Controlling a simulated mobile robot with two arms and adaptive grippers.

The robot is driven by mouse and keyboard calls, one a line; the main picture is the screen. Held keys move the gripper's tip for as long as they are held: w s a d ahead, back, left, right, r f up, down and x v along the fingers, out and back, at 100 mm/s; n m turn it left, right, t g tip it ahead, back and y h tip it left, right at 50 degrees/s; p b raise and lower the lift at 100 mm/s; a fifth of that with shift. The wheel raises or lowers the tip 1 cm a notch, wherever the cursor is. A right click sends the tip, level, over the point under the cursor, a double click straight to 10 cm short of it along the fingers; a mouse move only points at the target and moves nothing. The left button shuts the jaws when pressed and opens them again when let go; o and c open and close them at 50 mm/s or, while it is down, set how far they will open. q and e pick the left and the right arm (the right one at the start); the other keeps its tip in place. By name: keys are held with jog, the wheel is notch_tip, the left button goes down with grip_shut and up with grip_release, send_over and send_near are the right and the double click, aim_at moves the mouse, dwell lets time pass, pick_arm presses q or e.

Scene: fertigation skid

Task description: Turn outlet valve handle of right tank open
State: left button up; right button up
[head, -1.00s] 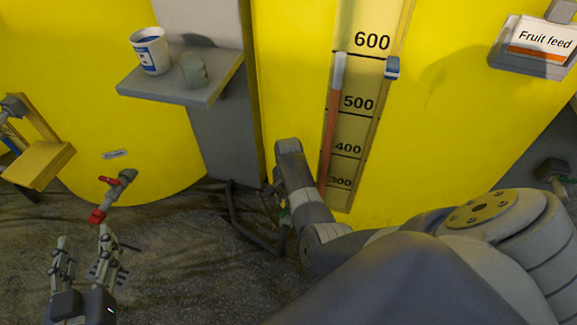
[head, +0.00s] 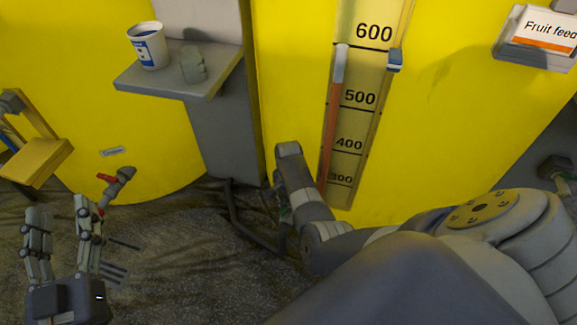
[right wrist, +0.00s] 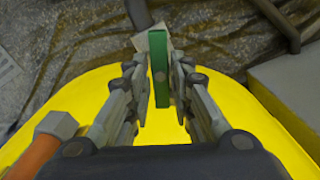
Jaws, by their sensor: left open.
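In the right wrist view, a green valve handle (right wrist: 161,72) stands between the fingers of my right gripper (right wrist: 157,68). The fingers are apart, with a visible gap on each side of the handle. In the head view my right arm hides most of this spot; only a sliver of green (head: 284,214) shows beside the arm. The right yellow tank (head: 450,130) bears a level scale. My left gripper (head: 61,207) is open and empty at the lower left. Its right finger partly covers a second valve with a red handle (head: 107,179) on the left tank.
A grey shelf (head: 215,85) between the tanks holds a white and blue cup (head: 148,46) and a small glass-like vessel (head: 193,64). A yellow bracket (head: 38,160) juts out at the left. A "Fruit feed" sign (head: 540,38) is at upper right. Dark pipe (head: 240,215) runs near the floor.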

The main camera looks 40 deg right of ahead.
grip_shut()
pick_arm(q)
jog(key=shift+f, duration=0.1)
pick_arm(e)
jog(key=shift+r+n+p, duration=0.15)
jog(key=shift+n+p, duration=0.8)
jog(key=shift+n, duration=0.05)
jog(key=n+p, duration=0.1)
jog(key=n, duration=0.1)
jog(key=shift+n+p, duration=0.4)
pick_arm(q)
jog(key=s+a+f+g+y, duration=0.1)
jog(key=s+a+f+g, duration=0.1)
jog(key=f+g, duration=0.3)
jog(key=s+a+f+g+y, duration=0.1)
jog(key=s+f+g+y, duration=0.1)
jog(key=f, duration=0.9)
jog(key=s+g, duration=0.1)
jog(key=g, duration=0.1)
jog(key=shift+s+a+g, duration=0.2)
jog(key=shift+a+g, duration=0.2)
pick_arm(e)
jog(key=o, duration=0.6)
grip_release()
jog(key=shift+o, duration=0.2)
